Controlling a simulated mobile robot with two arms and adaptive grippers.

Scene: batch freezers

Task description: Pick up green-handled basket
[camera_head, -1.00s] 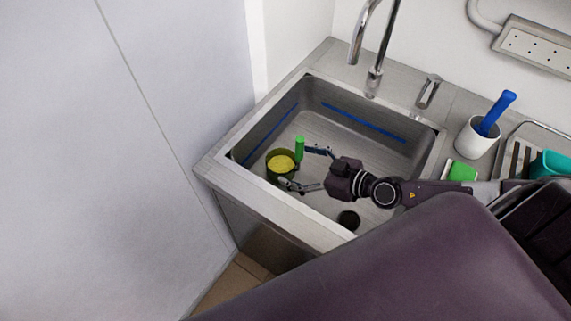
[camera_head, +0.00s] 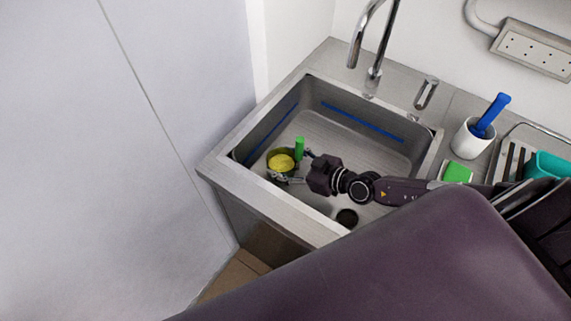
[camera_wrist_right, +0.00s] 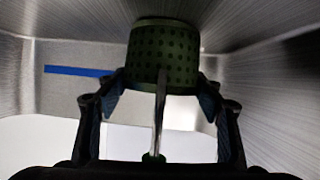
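In the head view the right gripper (camera_head: 299,168) reaches the basket from the right. My left gripper is not in view.
The steel sink (camera_head: 235,172) has raised walls around the basket, with a dark drain (camera_head: 347,218) nearby. A faucet (camera_head: 373,60) stands behind. A white cup (camera_head: 467,142) with a blue-handled tool and a green sponge (camera_head: 457,173) are on the right counter.

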